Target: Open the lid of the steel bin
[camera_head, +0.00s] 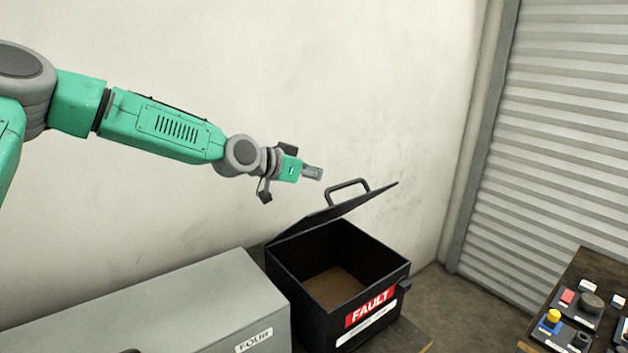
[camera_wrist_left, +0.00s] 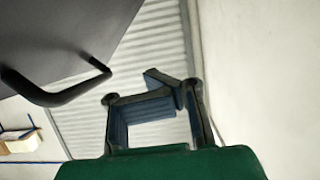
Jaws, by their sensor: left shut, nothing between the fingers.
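The steel bin (camera_head: 315,317) is a black box with a red FAULT label on its front, at the lower middle of the head view. Its lid (camera_head: 335,210) stands raised and tilted up on its left side, with the inside and brown bottom showing. A bar handle (camera_head: 347,187) is on the lid's outer face. My left gripper (camera_head: 315,173) is shut and empty, just above and left of the handle. In the left wrist view the lid (camera_wrist_left: 75,35) and its handle (camera_wrist_left: 75,90) are left of my fingers (camera_wrist_left: 163,80), apart from them. My right gripper is out of view.
A long grey box (camera_head: 150,310) marked FOUR stands left of the bin. A table (camera_head: 575,270) with several buttons and knobs is at the lower right. A pale wall (camera_head: 250,80) is behind my arm, and a ribbed shutter (camera_head: 570,130) is at the right.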

